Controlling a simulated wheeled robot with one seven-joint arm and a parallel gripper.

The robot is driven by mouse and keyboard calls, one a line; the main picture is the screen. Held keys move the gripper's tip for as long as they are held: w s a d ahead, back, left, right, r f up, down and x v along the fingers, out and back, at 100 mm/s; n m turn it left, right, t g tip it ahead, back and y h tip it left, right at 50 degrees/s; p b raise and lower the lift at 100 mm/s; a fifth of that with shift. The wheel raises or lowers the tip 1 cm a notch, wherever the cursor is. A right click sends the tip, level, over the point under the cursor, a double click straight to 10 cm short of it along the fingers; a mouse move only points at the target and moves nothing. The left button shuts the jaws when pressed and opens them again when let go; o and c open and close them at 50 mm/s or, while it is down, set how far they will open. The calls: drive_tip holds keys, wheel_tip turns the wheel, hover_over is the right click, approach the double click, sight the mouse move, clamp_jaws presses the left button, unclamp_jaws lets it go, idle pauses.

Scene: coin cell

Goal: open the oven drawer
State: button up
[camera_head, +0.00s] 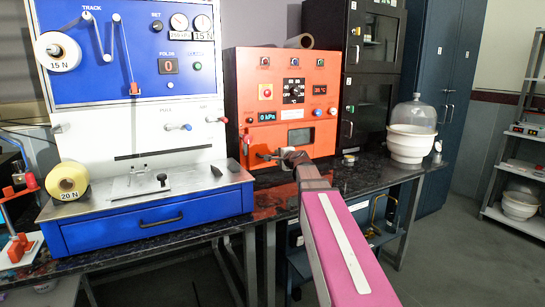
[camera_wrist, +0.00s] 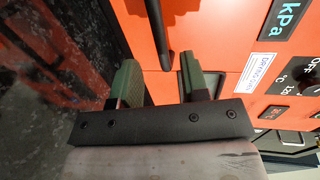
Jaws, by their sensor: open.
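The orange oven (camera_head: 318,146) stands on the dark bench, with a kPa display, knobs and a small window on its front. In the wrist view, a black bar handle (camera_wrist: 162,25) crosses its orange front (camera_wrist: 210,20). The handle's near end lies in line with the gap between my fingers; contact cannot be told. The drawer front looks flush with the oven face. My gripper (camera_wrist: 165,78) is open, with its green fingers apart and pointing at the oven. In the head view, my gripper (camera_head: 268,155) is small and dark, low at the oven's front.
A blue and white test machine (camera_head: 150,215) with a blue drawer stands left of the oven. A dark cabinet (camera_head: 370,70) stands behind on the right. A glass dome on a white base (camera_head: 410,145) sits at the bench's right end.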

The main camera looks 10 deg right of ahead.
sight(273, 155)
drive_tip(key=x, duration=0.7)
drive_tip(key=shift+w, duration=0.1)
clamp_jaws()
